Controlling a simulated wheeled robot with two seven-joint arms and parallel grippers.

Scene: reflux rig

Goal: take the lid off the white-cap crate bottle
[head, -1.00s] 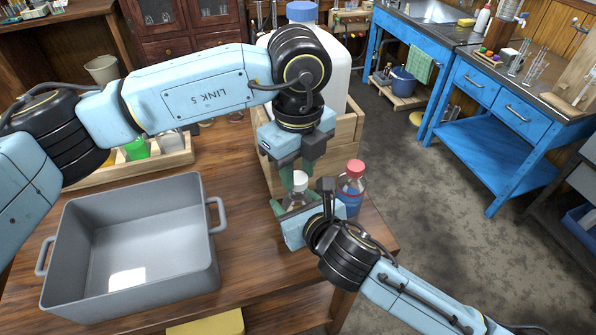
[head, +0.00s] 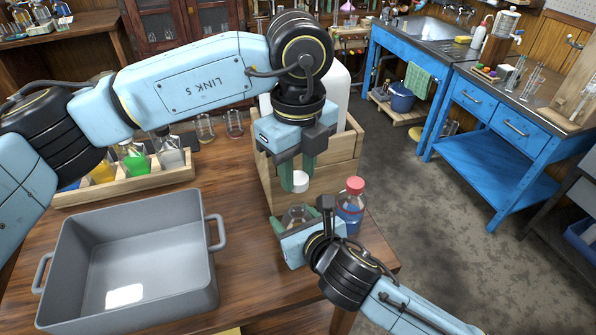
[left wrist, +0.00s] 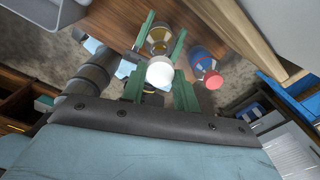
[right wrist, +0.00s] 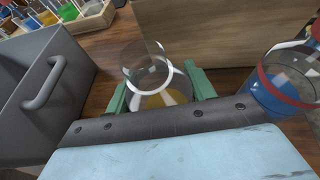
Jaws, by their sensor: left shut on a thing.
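The white cap (head: 300,181) is held between the fingertips of my left gripper (head: 297,176), which is shut on it. It hangs above the open glass bottle (head: 297,214), apart from it. The cap also shows in the left wrist view (left wrist: 160,72), with the bottle (left wrist: 160,38) beyond it. My right gripper (head: 292,222) is low, its fingers shut around the bottle's body. In the right wrist view the bottle (right wrist: 150,65) shows an open, uncapped neck and some yellowish liquid.
A red-capped bottle with blue contents (head: 350,203) stands close to the right of the held bottle. A wooden crate (head: 335,165) is behind. A grey tub (head: 208,265) stands at left, and a rack of flasks (head: 180,172) behind it.

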